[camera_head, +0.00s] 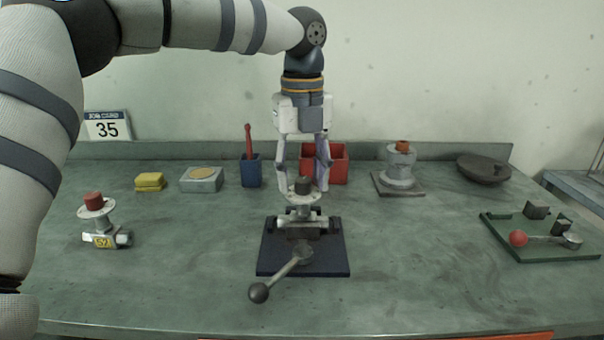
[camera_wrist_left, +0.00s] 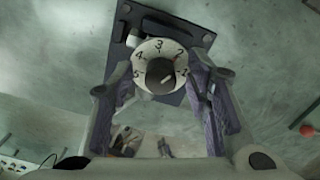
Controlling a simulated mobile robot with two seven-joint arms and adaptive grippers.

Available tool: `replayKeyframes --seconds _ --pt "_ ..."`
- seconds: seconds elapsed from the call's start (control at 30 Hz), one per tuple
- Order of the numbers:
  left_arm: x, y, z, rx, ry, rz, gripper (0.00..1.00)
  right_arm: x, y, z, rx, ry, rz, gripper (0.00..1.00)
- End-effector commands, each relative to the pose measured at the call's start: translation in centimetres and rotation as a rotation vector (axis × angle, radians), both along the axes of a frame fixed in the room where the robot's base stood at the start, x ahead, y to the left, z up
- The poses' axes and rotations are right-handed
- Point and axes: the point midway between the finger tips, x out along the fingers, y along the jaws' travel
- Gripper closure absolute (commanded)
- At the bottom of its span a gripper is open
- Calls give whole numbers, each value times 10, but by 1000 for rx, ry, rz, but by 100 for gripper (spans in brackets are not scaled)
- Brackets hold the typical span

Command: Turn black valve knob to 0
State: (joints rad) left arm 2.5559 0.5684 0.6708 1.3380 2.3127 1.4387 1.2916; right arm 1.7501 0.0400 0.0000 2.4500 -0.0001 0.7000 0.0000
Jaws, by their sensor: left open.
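The black valve knob (camera_head: 303,186) sits on top of a pale round dial on the valve in the vise at the middle of the table. In the left wrist view the knob (camera_wrist_left: 160,76) is at the centre of the white dial (camera_wrist_left: 148,50), where digits 1 to 5 show; a 0 cannot be made out. A small reddish mark shows near the 2. My left gripper (camera_head: 304,176) points down over the valve. Its open fingers stand on either side of the knob, with gaps visible. My right gripper is not in view.
The vise stands on a dark blue plate (camera_head: 328,262), its ball-ended handle (camera_head: 272,279) reaching toward the front. A red-capped valve (camera_head: 97,206) is at left. A red box (camera_head: 340,165) and blue cup (camera_head: 251,172) stand behind. A green tray (camera_head: 520,252) is at right.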

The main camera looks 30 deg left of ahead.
Motion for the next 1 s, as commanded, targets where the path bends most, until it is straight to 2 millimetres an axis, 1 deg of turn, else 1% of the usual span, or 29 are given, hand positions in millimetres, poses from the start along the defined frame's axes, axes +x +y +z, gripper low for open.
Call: replayKeyframes --seconds 0.07,0.1,0.17,0.2,0.27,0.47,0.67,0.87,1.0 --pt "0 0 0 0 0 0 56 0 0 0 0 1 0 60" --pt "0 0 0 0 0 0 65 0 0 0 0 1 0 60" --pt "0 0 0 0 0 -1 78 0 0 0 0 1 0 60" --pt "0 0 0 0 0 -1 88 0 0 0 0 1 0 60" --pt "0 0 0 1 1 -1 100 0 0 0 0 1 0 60" --pt "0 0 0 1 1 -5 100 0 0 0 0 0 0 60" --pt "0 0 1 0 0 -49 100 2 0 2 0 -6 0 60" --pt "0 -1 1 0 2 -169 100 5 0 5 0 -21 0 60" --pt "0 -1 1 0 3 -295 100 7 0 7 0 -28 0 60"
